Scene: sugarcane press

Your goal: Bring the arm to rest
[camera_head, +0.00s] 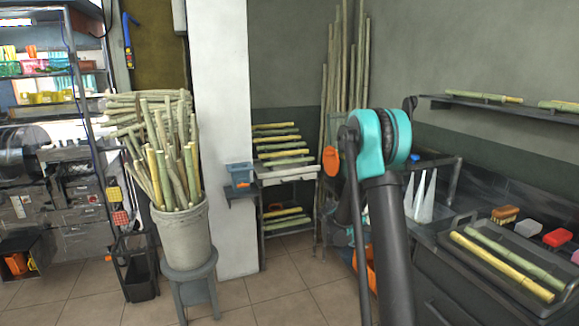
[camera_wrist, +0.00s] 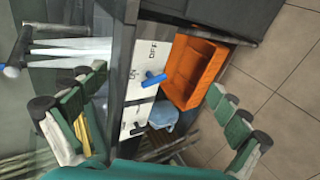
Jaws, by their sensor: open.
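My gripper (camera_wrist: 157,84) shows in the wrist view with its green-padded fingers spread wide apart at left and right. Nothing is held between them. Beyond the fingers is a white switch panel (camera_wrist: 136,100) with a blue lever (camera_wrist: 154,79) and lettering that reads OFF at one end. The fingers look apart from the panel. In the head view my arm, dark with a teal joint, rises at centre right; the gripper itself cannot be made out there.
An orange bin (camera_wrist: 194,70) and a light-blue container (camera_wrist: 163,116) lie beside the panel. In the head view, a bucket of cane (camera_head: 182,238) stands on a stool at left. A tray with two canes (camera_head: 483,271) sits on the right counter. Tiled floor is clear at front centre.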

